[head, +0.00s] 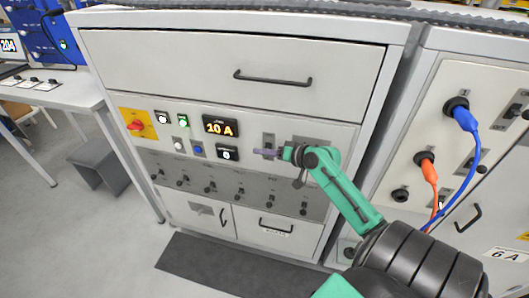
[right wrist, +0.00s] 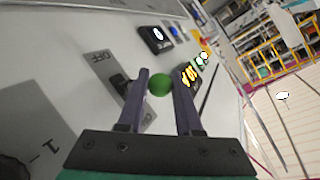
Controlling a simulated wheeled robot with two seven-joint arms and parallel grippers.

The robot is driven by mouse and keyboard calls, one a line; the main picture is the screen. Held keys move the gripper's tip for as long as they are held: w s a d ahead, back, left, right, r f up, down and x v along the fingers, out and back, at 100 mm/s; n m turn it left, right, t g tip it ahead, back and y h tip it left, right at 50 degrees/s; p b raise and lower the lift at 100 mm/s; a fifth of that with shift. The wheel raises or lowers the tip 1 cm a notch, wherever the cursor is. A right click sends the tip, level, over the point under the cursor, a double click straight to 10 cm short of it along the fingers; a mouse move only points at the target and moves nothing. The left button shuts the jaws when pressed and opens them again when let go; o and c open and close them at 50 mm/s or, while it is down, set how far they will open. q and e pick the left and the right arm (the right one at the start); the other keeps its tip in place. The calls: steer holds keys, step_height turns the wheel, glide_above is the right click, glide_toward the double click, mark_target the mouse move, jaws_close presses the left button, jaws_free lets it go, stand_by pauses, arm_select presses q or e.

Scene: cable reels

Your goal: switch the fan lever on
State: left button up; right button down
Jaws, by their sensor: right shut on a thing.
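The fan lever has a green ball knob (right wrist: 160,86) and sits on a grey plate marked OFF (right wrist: 100,57) on the white cabinet front. In the head view the plate (head: 268,139) shows just above my gripper, and the knob is hidden there. My right gripper (head: 266,153) reaches in from the right, low over the plate. In the right wrist view its two purple fingers (right wrist: 160,88) stand on either side of the green knob and are shut on it. Which way the lever points is hard to tell. My left gripper is not in view.
A grey panel (head: 235,184) with several toggles lies below. Blue (head: 466,119) and orange (head: 430,172) cables are plugged in at right.

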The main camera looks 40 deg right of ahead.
steer(key=c, duration=0.6)
jaws_free()
steer(key=b+v, duration=0.3)
steer(key=v, duration=1.1)
steer(key=shift+s+d+r, duration=0.1)
steer(key=shift+s, duration=0.15)
